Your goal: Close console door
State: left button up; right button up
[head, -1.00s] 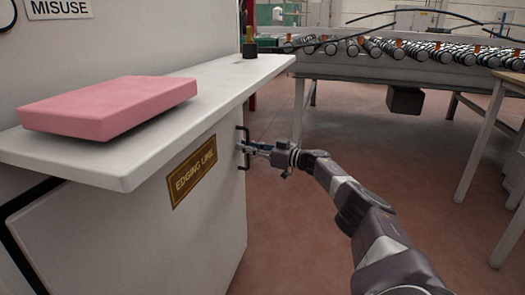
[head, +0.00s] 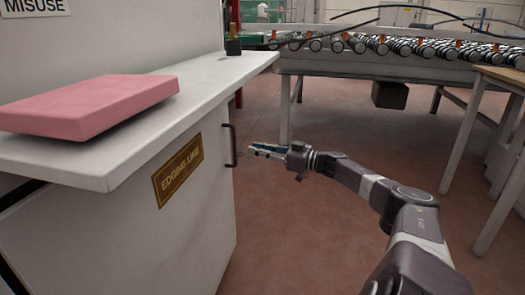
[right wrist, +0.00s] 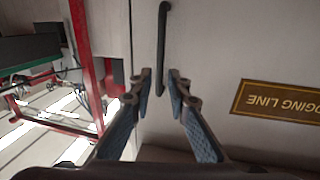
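The console door (head: 130,235) is a pale grey panel with a brown "EDGING LINE" plate (head: 178,170). A dark gap shows along its upper left edge in the head view, below the worktop. Its black bar handle (head: 230,146) is near the right edge; the handle also shows in the right wrist view (right wrist: 162,50). My right gripper (head: 252,150) is to the right of the handle, apart from it. My left gripper is not in view.
A pink block (head: 90,106) lies on the white worktop (head: 200,80) above the door. A roller conveyor (head: 400,55) stands at the back. A table (head: 490,100) is at the right. The reddish floor between is clear.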

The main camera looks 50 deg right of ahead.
jog(key=shift+v, duration=0.75)
jog(key=shift+r, duration=0.1)
